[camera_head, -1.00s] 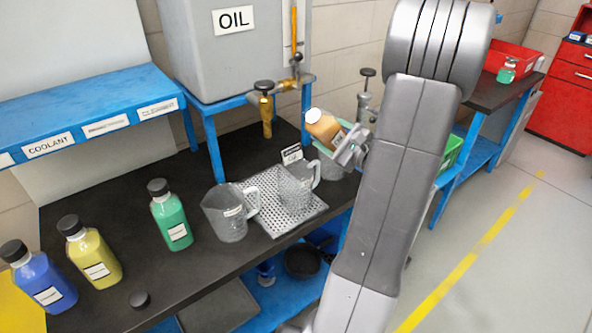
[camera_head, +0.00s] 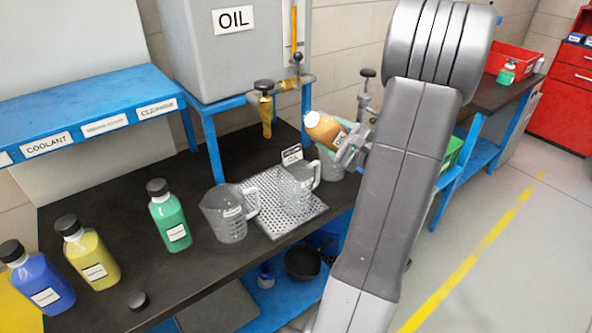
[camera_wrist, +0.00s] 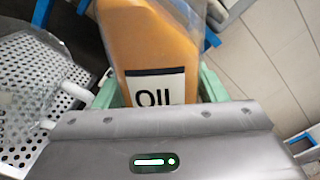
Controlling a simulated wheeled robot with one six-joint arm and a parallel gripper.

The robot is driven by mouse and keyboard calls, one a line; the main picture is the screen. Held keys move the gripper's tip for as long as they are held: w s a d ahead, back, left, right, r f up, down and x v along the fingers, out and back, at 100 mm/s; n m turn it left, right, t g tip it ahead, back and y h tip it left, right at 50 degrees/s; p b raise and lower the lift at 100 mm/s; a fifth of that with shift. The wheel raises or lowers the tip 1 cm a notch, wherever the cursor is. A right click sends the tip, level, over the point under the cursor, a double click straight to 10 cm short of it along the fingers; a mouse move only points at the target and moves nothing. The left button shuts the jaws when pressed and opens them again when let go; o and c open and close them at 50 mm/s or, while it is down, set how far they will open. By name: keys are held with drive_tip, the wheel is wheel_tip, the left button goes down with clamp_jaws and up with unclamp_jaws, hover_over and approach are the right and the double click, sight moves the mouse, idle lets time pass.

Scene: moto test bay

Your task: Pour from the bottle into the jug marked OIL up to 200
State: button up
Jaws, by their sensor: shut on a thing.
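My gripper (camera_head: 352,147) is shut on a bottle of amber liquid (camera_head: 324,130). In the wrist view the bottle (camera_wrist: 160,50) fills the top middle, with a label reading OIL. It is tilted, its pale neck pointing up and left in the head view. It is held above the bench, behind and to the right of a clear jug (camera_head: 296,190) on the perforated tray (camera_head: 262,205). A small OIL sign (camera_head: 291,156) shows at that jug's top. The jug looks empty; no stream of liquid shows.
Another clear jug (camera_head: 226,214) stands left of the first. A third clear vessel (camera_head: 330,167) is partly hidden below the bottle. Green (camera_head: 170,220), yellow (camera_head: 90,255) and blue (camera_head: 38,280) bottles stand at left. A brass tap (camera_head: 265,110) hangs behind the tray. A dark cap (camera_head: 139,300) lies in front.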

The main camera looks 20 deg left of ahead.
drive_tip(key=shift+w+d+r+n, duration=0.25)
drive_tip(key=shift+w+r+n, duration=0.25)
drive_tip(key=shift+n, duration=0.4)
idle(0.4)
drive_tip(key=shift+w+d+r+n+b, duration=0.1)
drive_tip(key=shift+d+n+b, duration=0.1)
drive_tip(key=shift+n, duration=0.25)
drive_tip(key=shift+w+d+r+n+b, duration=0.1)
drive_tip(key=shift+n+b, duration=0.05)
drive_tip(key=shift+n, duration=0.3)
idle(0.5)
drive_tip(key=shift+w+f+n+b, duration=0.15)
drive_tip(key=shift+f+n+b, duration=0.6)
drive_tip(key=shift+b, duration=0.2)
idle(0.6)
drive_tip(key=shift+s+a+f+n+b, duration=0.2)
drive_tip(key=shift+n+b, duration=0.3)
drive_tip(key=shift+b, duration=0.8)
drive_tip(key=shift+s+a+f+n+b, duration=0.1)
drive_tip(key=shift+s+f+n+b, duration=0.3)
drive_tip(key=shift+b, duration=0.85)
idle(1.2)
